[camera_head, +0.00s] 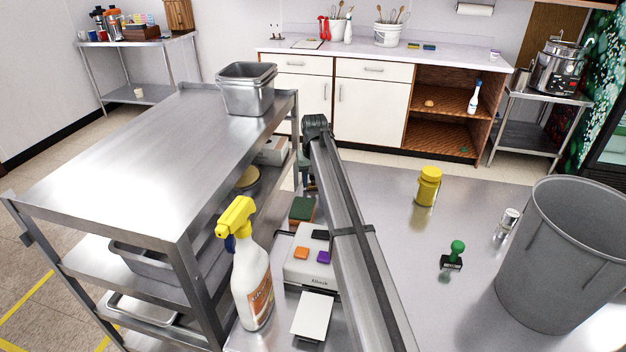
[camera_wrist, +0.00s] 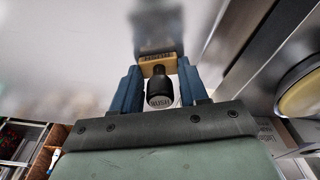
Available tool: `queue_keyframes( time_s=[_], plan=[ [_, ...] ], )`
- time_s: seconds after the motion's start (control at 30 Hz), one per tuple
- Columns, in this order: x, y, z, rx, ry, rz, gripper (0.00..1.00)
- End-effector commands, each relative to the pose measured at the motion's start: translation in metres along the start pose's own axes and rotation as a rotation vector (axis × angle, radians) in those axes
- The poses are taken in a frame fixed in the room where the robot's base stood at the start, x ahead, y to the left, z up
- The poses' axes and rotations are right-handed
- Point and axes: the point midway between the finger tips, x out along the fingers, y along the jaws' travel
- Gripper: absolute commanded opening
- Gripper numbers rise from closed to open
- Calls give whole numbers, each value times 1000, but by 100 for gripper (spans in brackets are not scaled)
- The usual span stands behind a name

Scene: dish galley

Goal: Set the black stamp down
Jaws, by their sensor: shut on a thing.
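The black stamp (camera_wrist: 160,90) has a dark rounded handle and a wooden block (camera_wrist: 157,65) with lettering on it. In the wrist view it sits between the two blue fingers of my gripper (camera_wrist: 160,84), which are shut on its handle. A blurred reflection shows on the grey surface beyond the block; I cannot tell whether the block touches that surface. In the head view my arm hides the black stamp and most of my gripper. A different stamp with a green handle (camera_head: 457,249) stands on the steel table (camera_head: 400,275) to the right.
A spray bottle (camera_head: 251,285), a white box (camera_head: 311,262) with colored pads and a green-topped sponge (camera_head: 302,209) are left of my arm. A yellow jar (camera_head: 428,186), a metal shaker (camera_head: 507,223) and a grey bin (camera_head: 555,270) stand right. A steel shelf rack (camera_head: 140,160) is left.

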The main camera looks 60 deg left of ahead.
Motion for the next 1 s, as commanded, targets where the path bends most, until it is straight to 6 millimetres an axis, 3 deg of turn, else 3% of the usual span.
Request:
queue_keyframes(
  time_s=[0.37, 0.4, 0.63, 1.0],
  plan=[
    [3, 0, 0, 0, 0, 0, 14],
    [2, 0, 0, 0, 0, 0, 47],
    [2, 0, 0, 0, 0, 0, 69],
    [-5, 0, 0, 0, 1, 0, 69]
  ],
)
